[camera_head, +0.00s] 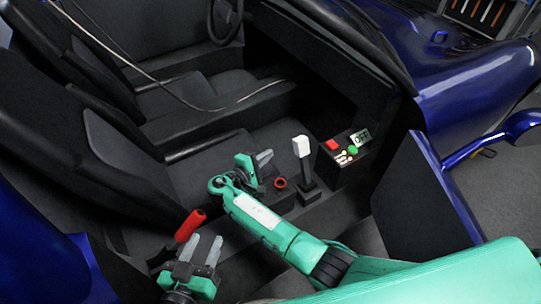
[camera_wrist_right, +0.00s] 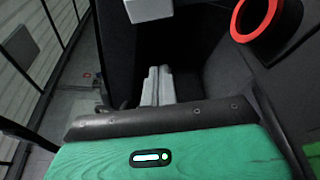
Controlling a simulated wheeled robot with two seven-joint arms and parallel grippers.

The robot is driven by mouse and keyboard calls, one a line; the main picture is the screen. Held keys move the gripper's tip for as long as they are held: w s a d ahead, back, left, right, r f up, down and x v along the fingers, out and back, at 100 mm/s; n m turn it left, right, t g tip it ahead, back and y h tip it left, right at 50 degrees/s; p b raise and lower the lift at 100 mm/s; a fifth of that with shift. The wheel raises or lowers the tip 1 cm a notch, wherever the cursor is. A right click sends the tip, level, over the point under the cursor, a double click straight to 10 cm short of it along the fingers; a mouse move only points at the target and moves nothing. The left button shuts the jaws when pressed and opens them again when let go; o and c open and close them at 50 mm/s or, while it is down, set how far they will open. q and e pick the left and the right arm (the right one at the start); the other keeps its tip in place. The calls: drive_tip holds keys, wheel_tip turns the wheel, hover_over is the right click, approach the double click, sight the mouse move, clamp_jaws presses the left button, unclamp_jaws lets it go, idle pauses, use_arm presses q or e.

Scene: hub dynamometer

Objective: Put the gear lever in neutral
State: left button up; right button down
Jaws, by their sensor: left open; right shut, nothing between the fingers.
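The gear lever has a white knob (camera_head: 301,147) on a thin stick, rising from a black base (camera_head: 309,191) on the console. It looks about upright; which gear it is in I cannot tell. A white block at the top of the right wrist view, probably the knob (camera_wrist_right: 150,9), is partly cut off. My right gripper (camera_head: 264,158) is shut and empty, a little left of the knob and apart from it. Its closed fingers also show in the right wrist view (camera_wrist_right: 157,84). My left gripper (camera_head: 206,249) is open and empty at the lower left, near the red-handled lever.
A red-handled lever (camera_head: 190,226) stands by the near seat. A red ring (camera_head: 280,183) sits on the console left of the gear lever base. The dark seats bound the left.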

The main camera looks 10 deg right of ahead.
sight(296, 149)
use_arm(q)
drive_tip(key=shift+w+a+r+t, duration=0.2)
drive_tip(key=shift+w+r+t, duration=0.3)
drive_tip(key=shift+r, duration=0.25)
drive_tip(key=shift+w+a+r+t, duration=0.15)
drive_tip(key=shift+w+r+t, duration=0.25)
drive_tip(key=shift+r+t, duration=0.3)
use_arm(e)
drive_tip(key=w+d, duration=0.1)
drive_tip(key=d, duration=0.6)
drive_tip(key=shift+w+d+r, duration=0.15)
drive_tip(key=shift+d+r, duration=0.05)
drive_tip(key=shift+r, duration=0.05)
use_arm(q)
drive_tip(key=shift+r, duration=0.1)
